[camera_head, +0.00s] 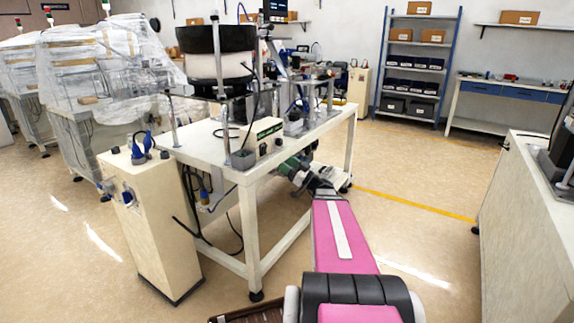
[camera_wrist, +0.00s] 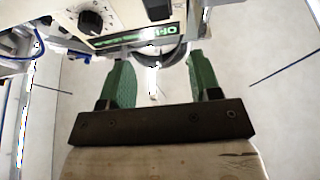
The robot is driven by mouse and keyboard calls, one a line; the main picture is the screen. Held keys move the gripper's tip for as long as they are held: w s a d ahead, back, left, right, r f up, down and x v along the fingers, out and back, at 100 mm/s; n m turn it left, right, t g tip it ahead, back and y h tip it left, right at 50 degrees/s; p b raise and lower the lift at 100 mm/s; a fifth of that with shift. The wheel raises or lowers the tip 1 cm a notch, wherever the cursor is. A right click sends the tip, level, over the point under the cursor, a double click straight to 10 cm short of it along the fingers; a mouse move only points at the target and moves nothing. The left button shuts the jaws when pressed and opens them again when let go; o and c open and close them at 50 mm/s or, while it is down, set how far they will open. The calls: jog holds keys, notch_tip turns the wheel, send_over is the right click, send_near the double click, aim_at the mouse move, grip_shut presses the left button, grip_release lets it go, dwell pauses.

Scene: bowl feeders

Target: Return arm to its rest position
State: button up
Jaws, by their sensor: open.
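My pink arm (camera_head: 340,235) reaches forward from the bottom of the head view toward the white workbench (camera_head: 205,150). My gripper (camera_head: 290,166) is at its far end, close to the bench's right side; the exact gap to the bench cannot be told. In the wrist view my gripper (camera_wrist: 160,75) shows two green fingers spread wide apart with nothing held between them. Beyond the fingers is a controller box (camera_wrist: 110,20) with a black knob and a lit green display. The same box stands on the bench in the head view (camera_head: 262,136).
A black-and-white bowl feeder (camera_head: 215,60) stands on the bench. A cream cabinet (camera_head: 150,215) is at its left front. A white counter (camera_head: 515,225) stands at right. Shelves with boxes (camera_head: 417,60) are at the back. Floor between bench and counter (camera_head: 430,190) is clear.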

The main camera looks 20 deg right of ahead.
jog(key=s+a+f+m+g+h, duration=0.1)
jog(key=s+a+f+g, duration=0.2)
jog(key=a+f+g, duration=0.4)
jog(key=s+a+f+m+g+h, duration=0.1)
jog(key=s+a+f+g, duration=0.4)
jog(key=a, duration=0.4)
jog(key=s+f+m+g+h, duration=0.5)
jog(key=s+f+h, duration=0.4)
jog(key=h, duration=0.3)
jog(key=shift+s+d+f+m+g, duration=0.2)
jog(key=shift+f+m+g, duration=0.15)
jog(key=shift+f, duration=0.55)
